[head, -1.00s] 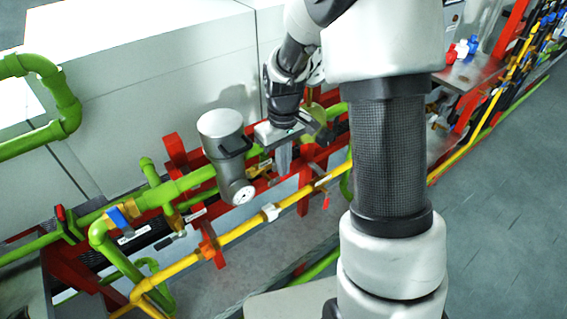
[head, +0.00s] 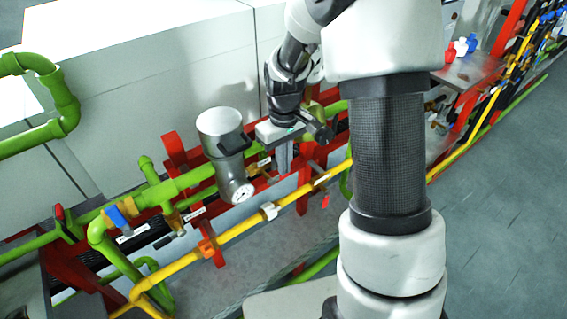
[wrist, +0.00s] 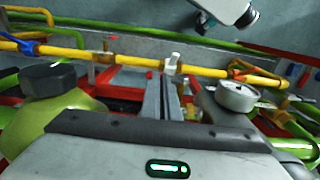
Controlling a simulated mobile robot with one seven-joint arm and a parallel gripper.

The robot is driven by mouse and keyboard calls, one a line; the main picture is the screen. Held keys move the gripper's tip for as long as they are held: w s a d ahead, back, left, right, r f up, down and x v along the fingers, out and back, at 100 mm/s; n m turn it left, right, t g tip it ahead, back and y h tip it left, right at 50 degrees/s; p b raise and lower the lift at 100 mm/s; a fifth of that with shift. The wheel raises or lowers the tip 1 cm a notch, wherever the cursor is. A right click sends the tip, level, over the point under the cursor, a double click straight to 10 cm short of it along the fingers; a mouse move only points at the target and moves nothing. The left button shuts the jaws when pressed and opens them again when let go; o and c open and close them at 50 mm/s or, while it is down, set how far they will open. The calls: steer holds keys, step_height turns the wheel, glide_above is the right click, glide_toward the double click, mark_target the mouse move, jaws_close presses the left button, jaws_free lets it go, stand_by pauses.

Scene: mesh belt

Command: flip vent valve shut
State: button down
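My gripper (head: 284,160) points down behind the yellow pipe, just right of the silver cylinder with the gauge. In the wrist view its two grey fingers (wrist: 169,98) are close together with nothing visible between them. A small white fitting (head: 270,211) sits on the yellow pipe; in the wrist view the white fitting (wrist: 172,64) shows just beyond the fingertips, apparently apart from them. A blue-handled valve (head: 118,217) sits on the green pipe at left. An orange fitting (head: 207,247) is on the yellow pipe. I cannot tell which one is the vent valve.
The silver cylinder (head: 221,135) with a round gauge (head: 243,192) stands close left of my gripper. The yellow pipe (head: 240,231), green pipes (head: 190,182) and red frame (head: 172,148) crowd the area. Pale cabinets (head: 150,75) stand behind. Grey floor (head: 500,180) is open at right.

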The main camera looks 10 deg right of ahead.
mark_target(289, 175)
steer(key=shift+d+f, duration=0.15)
steer(key=shift+f, duration=0.05)
steer(key=shift+w+d+f+b, duration=0.15)
steer(key=shift+d+f+b, duration=0.2)
steer(key=shift+f, duration=0.15)
steer(key=shift+w+d+f+b, duration=0.1)
steer(key=shift+d+f+b, duration=0.15)
steer(key=shift+f, duration=0.25)
steer(key=shift+w+f+b, duration=0.1)
steer(key=shift+f+b, duration=0.7)
steer(key=shift+f, duration=0.7)
steer(key=shift+r+p, duration=0.6)
steer(key=shift+r, duration=0.25)
